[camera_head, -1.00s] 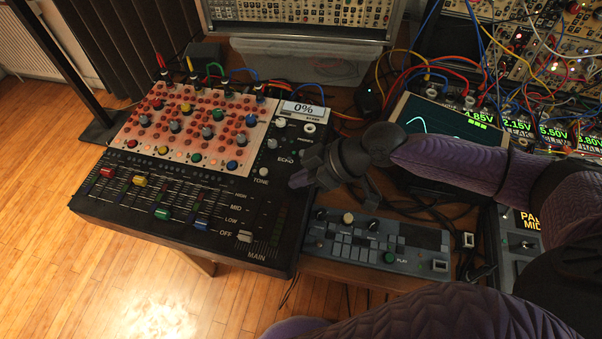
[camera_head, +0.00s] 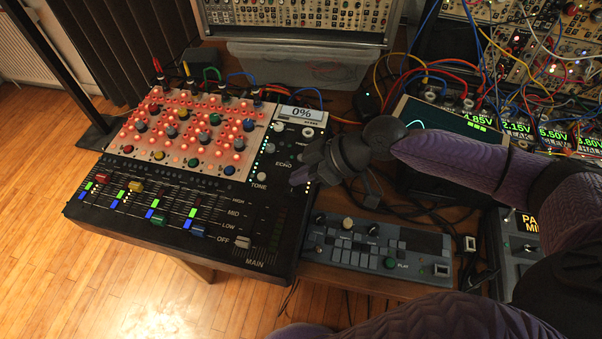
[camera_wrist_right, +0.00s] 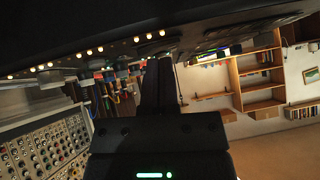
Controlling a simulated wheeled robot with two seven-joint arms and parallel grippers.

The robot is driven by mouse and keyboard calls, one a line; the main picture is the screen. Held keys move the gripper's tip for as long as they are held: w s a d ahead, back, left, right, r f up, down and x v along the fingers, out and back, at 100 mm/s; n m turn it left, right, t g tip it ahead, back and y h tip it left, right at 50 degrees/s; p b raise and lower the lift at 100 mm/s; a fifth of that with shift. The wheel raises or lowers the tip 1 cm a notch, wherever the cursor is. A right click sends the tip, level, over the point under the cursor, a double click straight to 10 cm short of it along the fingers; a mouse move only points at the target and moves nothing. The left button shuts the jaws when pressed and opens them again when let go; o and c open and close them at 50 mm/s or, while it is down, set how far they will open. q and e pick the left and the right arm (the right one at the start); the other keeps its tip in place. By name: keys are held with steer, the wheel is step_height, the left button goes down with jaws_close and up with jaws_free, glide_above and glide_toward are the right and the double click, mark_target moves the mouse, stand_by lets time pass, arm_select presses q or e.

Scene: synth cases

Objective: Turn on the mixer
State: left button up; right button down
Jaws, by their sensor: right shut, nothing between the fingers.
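The mixer (camera_head: 110,212) is a black console with coloured faders and a panel of knobs (camera_head: 190,135), at the left of the head view. The panel's red lights glow brightly, and green and blue lights show beside the faders. Its small display (camera_head: 302,112) reads 0%. My right gripper (camera_head: 300,178) is shut and empty at the mixer's right edge, by the ECHO and TONE knobs. Whether it touches the mixer I cannot tell. In the right wrist view the dark fingers (camera_wrist_right: 158,85) are close together under a dark surface with a row of small lights. My left gripper is not in view.
A grey-blue sequencer box (camera_head: 375,250) lies right of the mixer. A dark screen unit (camera_head: 440,118) and cabled modules with green voltage readouts (camera_head: 515,127) stand at the right. A clear plastic bin (camera_head: 305,65) is behind. Loose cables cross the table.

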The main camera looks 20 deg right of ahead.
steer(key=r+p, duration=0.5)
steer(key=shift+s+a, duration=0.15)
steer(key=shift+s, duration=0.05)
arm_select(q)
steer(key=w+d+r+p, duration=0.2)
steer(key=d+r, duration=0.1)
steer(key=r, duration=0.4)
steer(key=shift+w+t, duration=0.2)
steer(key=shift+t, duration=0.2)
arm_select(e)
steer(key=s+v, duration=0.1)
steer(key=v, duration=0.8)
steer(key=shift+s+f, duration=0.2)
steer(key=shift+s, duration=0.25)
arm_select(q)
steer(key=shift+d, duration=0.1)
arm_select(e)
steer(key=shift+a, duration=0.15)
